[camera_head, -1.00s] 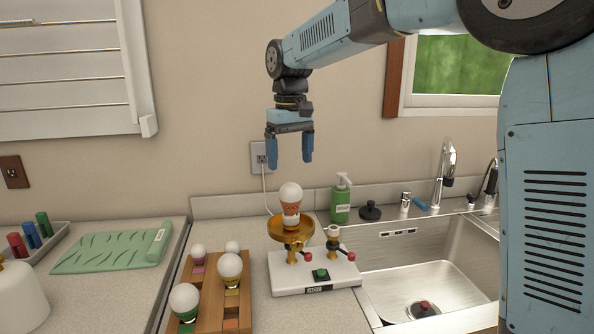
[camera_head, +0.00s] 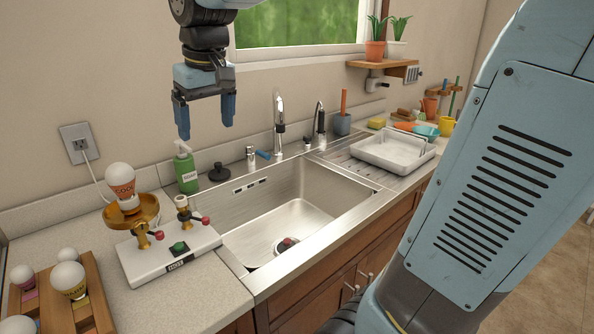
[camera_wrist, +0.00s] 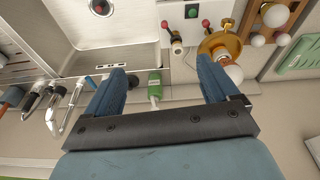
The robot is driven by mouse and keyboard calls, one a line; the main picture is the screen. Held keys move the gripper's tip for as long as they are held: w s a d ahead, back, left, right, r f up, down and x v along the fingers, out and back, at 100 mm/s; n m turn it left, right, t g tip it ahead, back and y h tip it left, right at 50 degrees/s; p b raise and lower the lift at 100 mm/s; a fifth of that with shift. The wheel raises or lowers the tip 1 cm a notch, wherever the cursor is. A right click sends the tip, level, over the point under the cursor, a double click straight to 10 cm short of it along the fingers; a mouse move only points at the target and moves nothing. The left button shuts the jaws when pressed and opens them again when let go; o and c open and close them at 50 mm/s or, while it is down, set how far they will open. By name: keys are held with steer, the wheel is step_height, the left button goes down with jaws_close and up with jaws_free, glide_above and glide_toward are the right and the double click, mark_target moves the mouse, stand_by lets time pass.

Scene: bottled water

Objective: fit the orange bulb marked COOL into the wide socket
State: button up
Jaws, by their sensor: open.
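The orange bulb marked COOL (camera_head: 121,182) has a white globe and an orange body. It stands upright in the wide gold dish-shaped socket (camera_head: 146,214) on the white base (camera_head: 200,247). A narrower gold socket (camera_head: 184,209) stands to its right on the same base and looks empty. In the wrist view the bulb (camera_wrist: 233,73) shows beside the wide socket (camera_wrist: 212,40), partly behind a finger. My gripper (camera_head: 206,119) is open and empty, up in the air right of the bulb and clear of it. Its fingers (camera_wrist: 165,90) show spread in the wrist view.
A wooden rack (camera_head: 82,315) with several other bulbs stands at lower left. A green soap bottle (camera_head: 185,170) and a black stopper (camera_head: 218,173) stand behind the base. The sink (camera_head: 290,215) lies to the right, with taps (camera_head: 279,125) behind it.

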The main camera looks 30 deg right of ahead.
steer(key=s+d+f+m+t, duration=0.1)
steer(key=s+d+f+m, duration=0.1)
steer(key=s+d, duration=0.4)
steer(key=s+d+f+m+t, duration=0.1)
steer(key=s+d+f, duration=0.4)
steer(key=s, duration=0.3)
steer(key=shift+s+d+m+t+h, duration=0.2)
steer(key=shift+d+m+t+h, duration=0.1)
steer(key=shift+d+m+t, duration=0.1)
steer(key=shift+f, duration=0.1)
steer(key=shift+c, duration=0.5)
stand_by(1.0)
